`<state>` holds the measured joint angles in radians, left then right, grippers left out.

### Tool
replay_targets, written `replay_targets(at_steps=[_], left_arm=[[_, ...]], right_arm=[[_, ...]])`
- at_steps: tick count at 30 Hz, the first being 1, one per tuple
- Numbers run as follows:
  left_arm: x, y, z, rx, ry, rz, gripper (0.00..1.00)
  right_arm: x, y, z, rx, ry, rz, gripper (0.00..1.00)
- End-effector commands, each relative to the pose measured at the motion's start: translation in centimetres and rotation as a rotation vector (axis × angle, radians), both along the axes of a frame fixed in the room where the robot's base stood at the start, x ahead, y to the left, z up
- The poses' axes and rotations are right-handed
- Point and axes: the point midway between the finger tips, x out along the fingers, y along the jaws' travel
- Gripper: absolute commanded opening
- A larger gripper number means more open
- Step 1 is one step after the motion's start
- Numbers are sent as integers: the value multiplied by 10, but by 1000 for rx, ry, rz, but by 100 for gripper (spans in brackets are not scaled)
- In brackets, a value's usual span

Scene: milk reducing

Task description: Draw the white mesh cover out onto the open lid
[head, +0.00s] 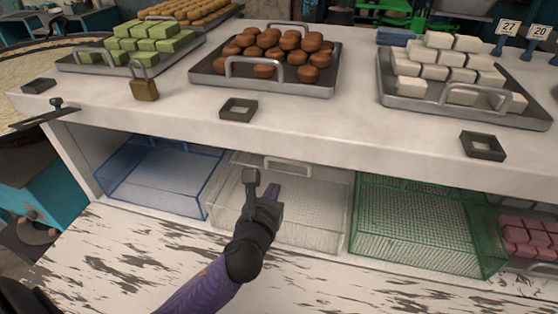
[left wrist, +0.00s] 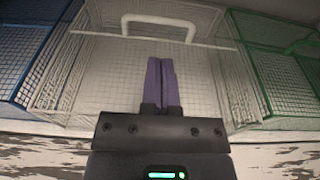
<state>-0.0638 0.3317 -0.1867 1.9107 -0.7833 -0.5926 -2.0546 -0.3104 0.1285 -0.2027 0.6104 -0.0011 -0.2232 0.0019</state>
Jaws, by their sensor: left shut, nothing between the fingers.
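The white mesh cover (head: 318,215) sits in the middle bay under the counter, between a blue one and a green one. Its pale handle (head: 288,165) is at the upper back edge in the head view. The cover also fills the middle of the left wrist view (left wrist: 105,75), with its handle (left wrist: 158,20) beyond my fingertips. My left gripper (head: 272,190) is shut and empty, over the cover and short of the handle. Its purple fingers (left wrist: 160,65) lie together. The open lid appears to be the worn white-painted board (head: 120,255) in front. My right gripper is not in view.
The blue mesh cover (head: 160,178) is left and the green mesh cover (head: 415,225) right, with pink blocks (head: 530,240) beyond. The counter edge (head: 300,140) overhangs the bays. Trays of sweets and a padlock (head: 144,85) stand on top. The board in front is bare.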

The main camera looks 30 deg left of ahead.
Motion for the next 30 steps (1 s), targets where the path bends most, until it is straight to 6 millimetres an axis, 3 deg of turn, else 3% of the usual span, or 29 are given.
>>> replay_targets(at_steps=[9, 16, 19, 30], left_arm=[[67, 17, -2, 0, -3, 4, 0], [106, 27, -2, -1, -1, 3, 0], [105, 26, -14, -2, 3, 1, 0], [104, 27, -18, -2, 6, 4, 0]], right_arm=[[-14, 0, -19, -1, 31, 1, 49], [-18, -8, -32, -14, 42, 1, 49], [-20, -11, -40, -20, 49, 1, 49], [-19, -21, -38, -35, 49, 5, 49]])
